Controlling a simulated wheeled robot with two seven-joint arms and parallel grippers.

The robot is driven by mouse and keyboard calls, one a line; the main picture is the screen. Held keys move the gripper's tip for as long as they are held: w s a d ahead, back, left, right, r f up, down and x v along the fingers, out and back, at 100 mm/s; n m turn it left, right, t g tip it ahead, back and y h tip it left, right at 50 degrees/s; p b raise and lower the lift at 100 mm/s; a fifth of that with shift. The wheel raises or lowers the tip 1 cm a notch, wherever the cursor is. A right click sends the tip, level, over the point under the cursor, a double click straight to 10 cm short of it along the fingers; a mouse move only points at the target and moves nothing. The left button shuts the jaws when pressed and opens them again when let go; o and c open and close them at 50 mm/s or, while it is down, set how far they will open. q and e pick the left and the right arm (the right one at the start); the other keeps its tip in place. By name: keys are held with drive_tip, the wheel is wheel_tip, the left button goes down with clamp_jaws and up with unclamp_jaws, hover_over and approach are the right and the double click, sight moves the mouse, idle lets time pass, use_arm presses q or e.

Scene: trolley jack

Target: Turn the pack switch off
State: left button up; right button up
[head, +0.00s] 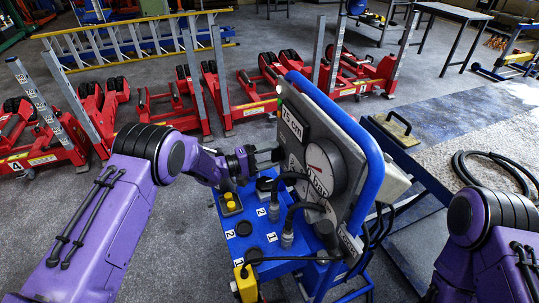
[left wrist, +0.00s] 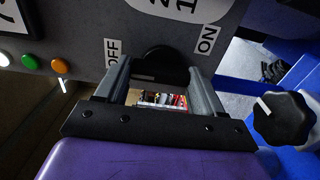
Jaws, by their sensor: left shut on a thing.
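The pack switch (left wrist: 163,62) is a round black knob on the grey panel in the left wrist view. An OFF label stands to its left and an ON label to its right. My left gripper (left wrist: 161,82) has a finger on each side of the knob and is shut on it. In the head view my left gripper (head: 272,157) reaches the left side of the grey panel on the blue cart. The knob is hidden there, and I cannot tell which way it is turned. My right arm shows at the right edge, with its gripper out of view.
The blue cart (head: 240,246) carries a panel with a round dial (head: 326,167) and black hoses. Another black knob (left wrist: 283,117) with a white mark is right of the switch. Green (left wrist: 28,62) and orange (left wrist: 58,66) lights are to the left. Red jacks (head: 185,103) stand behind.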

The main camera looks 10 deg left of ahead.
idle(0.4)
use_arm(q)
drive_tip(key=o, duration=1)
drive_tip(key=shift+o, duration=0.2)
drive_tip(key=b+v, duration=0.1)
drive_tip(key=v, duration=0.9)
drive_tip(key=shift+a, duration=0.3)
drive_tip(key=shift+s, duration=0.2)
